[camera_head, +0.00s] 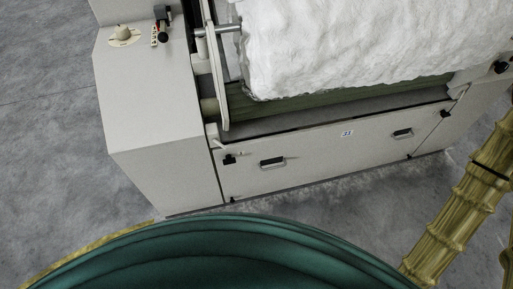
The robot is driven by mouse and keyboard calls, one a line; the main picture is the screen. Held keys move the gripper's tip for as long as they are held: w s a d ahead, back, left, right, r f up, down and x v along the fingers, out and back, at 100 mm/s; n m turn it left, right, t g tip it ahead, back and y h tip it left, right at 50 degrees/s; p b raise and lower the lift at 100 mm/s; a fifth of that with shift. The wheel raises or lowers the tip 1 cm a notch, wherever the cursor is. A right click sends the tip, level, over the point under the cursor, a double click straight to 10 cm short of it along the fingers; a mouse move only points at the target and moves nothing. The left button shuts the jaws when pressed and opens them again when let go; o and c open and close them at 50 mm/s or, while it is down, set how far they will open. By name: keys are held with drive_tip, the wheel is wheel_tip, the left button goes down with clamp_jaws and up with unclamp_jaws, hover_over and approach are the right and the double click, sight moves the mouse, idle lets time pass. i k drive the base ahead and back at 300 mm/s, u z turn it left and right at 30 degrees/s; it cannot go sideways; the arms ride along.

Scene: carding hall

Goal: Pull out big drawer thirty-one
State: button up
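Big drawer thirty-one (310,158) is a wide, pale grey front panel low on a machine. A small white label reading 31 (346,133) sits near its upper middle. It has two recessed handles, a left one (272,162) and a right one (403,133). Dark latch-like fittings show near its ends, at the left (229,159) and the right (445,114). The front looks flush with the machine, so the drawer appears shut. My gripper is not in view, and nothing is seen touching the drawer.
A large white fibre roll (370,40) lies above the drawer. Grey floor (60,150) is open at left; a strip lies before the drawer.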

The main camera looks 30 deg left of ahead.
sight(270, 162)
drive_tip(key=k, duration=0.5)
drive_tip(key=z, duration=1.2)
drive_tip(key=i, duration=1.3)
drive_tip(key=u, duration=1.65)
